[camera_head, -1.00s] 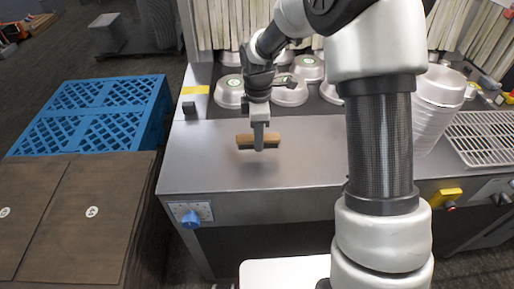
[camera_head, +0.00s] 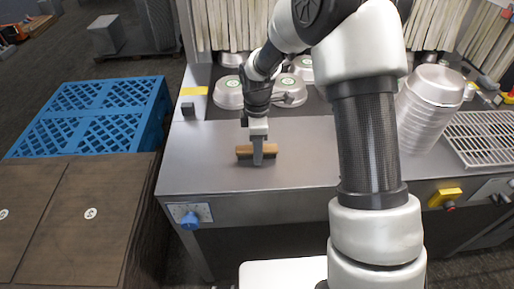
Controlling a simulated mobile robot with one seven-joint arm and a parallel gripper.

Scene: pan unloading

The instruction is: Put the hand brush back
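The hand brush (camera_head: 243,151) has a tan wooden back and dark bristles pointing down. It is over the bare steel worktop (camera_head: 310,155), left of the middle. My gripper (camera_head: 258,160) comes down on the middle of the brush and is shut on it, with a finger in front of the wooden back. The gripper hides the middle of the brush. I cannot tell whether the bristles touch the steel or hang just above it.
Several round metal pans (camera_head: 229,93) stand on the dark belt behind, before a strip curtain. A stack of pans (camera_head: 428,108) and a wire rack (camera_head: 480,138) are at the right. A blue pallet (camera_head: 95,112) and brown boxes (camera_head: 105,200) stand left. The worktop's front left is clear.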

